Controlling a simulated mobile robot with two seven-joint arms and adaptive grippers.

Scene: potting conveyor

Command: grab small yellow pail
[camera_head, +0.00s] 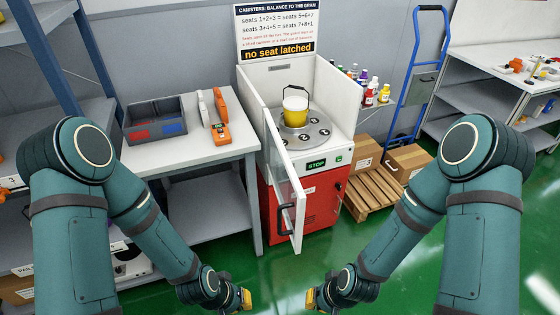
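The small yellow pail (295,113) stands upright on the grey round plate (308,135) inside the white-walled top of a machine. The pail is yellow with a whitish band at the top, and its dark handle stands up. My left gripper (246,299) and my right gripper (311,299) are low at the bottom edge of the view, well in front of the machine and apart from the pail. Only small yellowish parts of them show, so their fingers cannot be made out.
The machine's clear front door (288,180) stands open toward me. A table with a grey divided bin (155,122) and an orange device (221,134) is on the left. Bottles (369,96), cardboard boxes (408,160), a wooden pallet (372,192) and a blue hand truck (418,70) stand right.

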